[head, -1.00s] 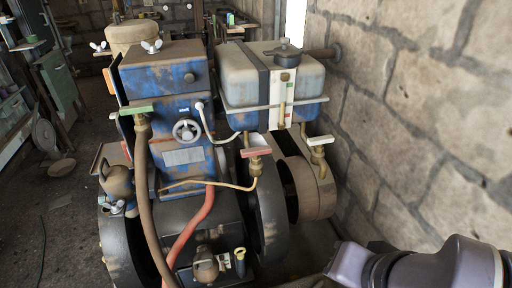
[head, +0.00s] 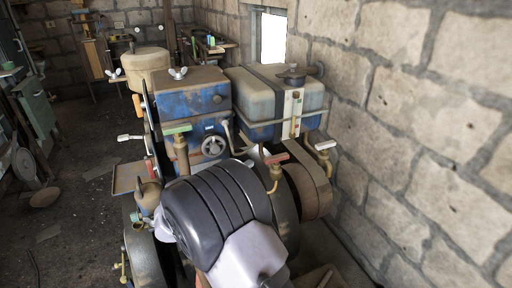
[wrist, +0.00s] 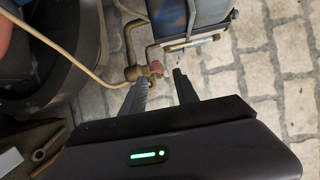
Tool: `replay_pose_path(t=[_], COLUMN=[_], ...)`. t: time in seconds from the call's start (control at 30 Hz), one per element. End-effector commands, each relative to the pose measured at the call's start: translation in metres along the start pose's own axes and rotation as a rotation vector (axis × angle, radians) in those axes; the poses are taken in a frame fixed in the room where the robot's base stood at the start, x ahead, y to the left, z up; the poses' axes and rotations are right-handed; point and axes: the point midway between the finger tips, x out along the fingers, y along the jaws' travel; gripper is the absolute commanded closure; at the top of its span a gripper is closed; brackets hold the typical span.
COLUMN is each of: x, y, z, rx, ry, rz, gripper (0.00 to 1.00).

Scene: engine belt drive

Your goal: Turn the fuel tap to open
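A brass tap with a red handle (head: 277,158) stands below the front of the fuel tank (head: 268,95) in the head view; I take it for the fuel tap. In the wrist view the brass tap body (wrist: 133,73) and its red handle (wrist: 156,66) sit just beyond my fingertips, with a thin cream pipe running off to the left. My gripper (wrist: 160,73) is open, and no held thing shows between its fingers. The tap appears ahead of the gap, nearer the left finger; I cannot tell whether they touch. My arm hides the gripper in the head view.
A tap with a green handle (head: 175,130) stands left, and another with a pale handle (head: 320,141) right. The blue engine block (head: 188,98) and handwheel (head: 213,146) are close by. A stone wall (head: 420,130) bounds the right side.

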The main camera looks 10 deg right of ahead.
Motion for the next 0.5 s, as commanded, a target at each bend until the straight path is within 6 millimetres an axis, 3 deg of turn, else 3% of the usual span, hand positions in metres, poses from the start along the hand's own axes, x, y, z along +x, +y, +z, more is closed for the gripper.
replay_pose_path(t=[0.1,0.17,0.5], x=[-0.010,-0.005,0.079], y=[0.013,0.014,0.010], z=[-0.005,-0.007,-0.014], rx=[-0.018,-0.018,-0.018], ry=[0.055,0.064,0.066], rz=[-0.048,-0.054,-0.054], gripper=[0.64,0.64,0.64])
